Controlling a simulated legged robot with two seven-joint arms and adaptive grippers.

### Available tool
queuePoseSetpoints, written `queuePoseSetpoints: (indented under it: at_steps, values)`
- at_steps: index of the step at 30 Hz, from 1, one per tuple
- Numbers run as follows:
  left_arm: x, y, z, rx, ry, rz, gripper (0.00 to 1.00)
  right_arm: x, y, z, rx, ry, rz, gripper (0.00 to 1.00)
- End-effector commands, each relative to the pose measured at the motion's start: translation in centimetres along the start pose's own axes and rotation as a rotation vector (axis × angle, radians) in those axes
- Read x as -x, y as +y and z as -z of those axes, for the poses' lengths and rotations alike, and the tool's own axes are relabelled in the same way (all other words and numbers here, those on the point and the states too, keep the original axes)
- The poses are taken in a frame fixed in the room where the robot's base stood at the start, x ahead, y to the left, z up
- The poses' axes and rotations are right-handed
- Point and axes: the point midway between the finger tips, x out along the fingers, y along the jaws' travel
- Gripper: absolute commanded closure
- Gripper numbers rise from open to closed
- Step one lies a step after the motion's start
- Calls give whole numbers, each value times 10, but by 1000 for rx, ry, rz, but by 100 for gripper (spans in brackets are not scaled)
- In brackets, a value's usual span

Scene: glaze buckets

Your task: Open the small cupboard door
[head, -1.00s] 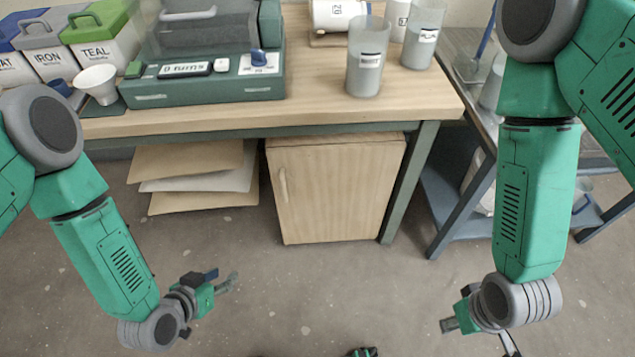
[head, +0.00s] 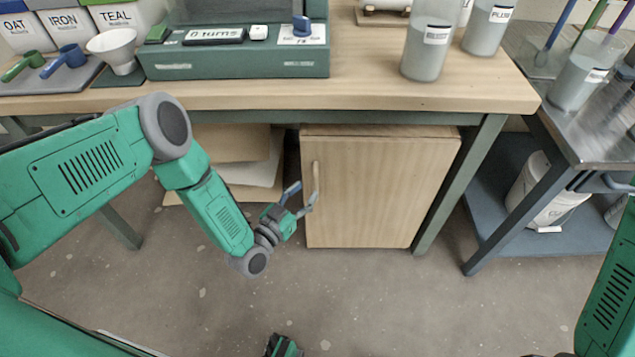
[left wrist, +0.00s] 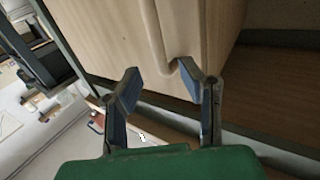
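The small wooden cupboard (head: 385,190) stands under the workbench, and its door looks shut. Its pale vertical handle (head: 316,178) is on the left side of the door. My left gripper (head: 303,196) is at the lower part of the handle, with its fingers spread. In the left wrist view, the open fingers (left wrist: 157,72) point at the lower end of the handle (left wrist: 156,40). The right-hand fingertip is close to the handle's end; I cannot tell whether it touches. Nothing is held.
The workbench (head: 270,100) with its green leg is above and around the cupboard. Brown and white sheets (head: 240,165) are stacked left of it, behind my arm. A metal side table (head: 600,130) stands at the right. The floor (head: 400,300) before the door is clear.

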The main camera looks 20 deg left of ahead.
Motion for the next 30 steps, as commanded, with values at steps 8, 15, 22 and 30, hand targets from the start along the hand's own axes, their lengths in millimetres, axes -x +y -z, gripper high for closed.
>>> queuePoseSetpoints:
  at_steps: [8,15,22,30]
  values:
    - [-45,3,-1,-3,0,-2,66,-14,0,-1,1,0,1,69]
    - [-55,2,0,-2,-3,-1,66,-16,0,-1,0,0,0,69]
    - [-54,1,0,0,-2,-1,76,-16,0,-1,1,0,0,69]
    - [-54,1,0,-2,-3,1,100,-16,0,-1,1,0,0,69]
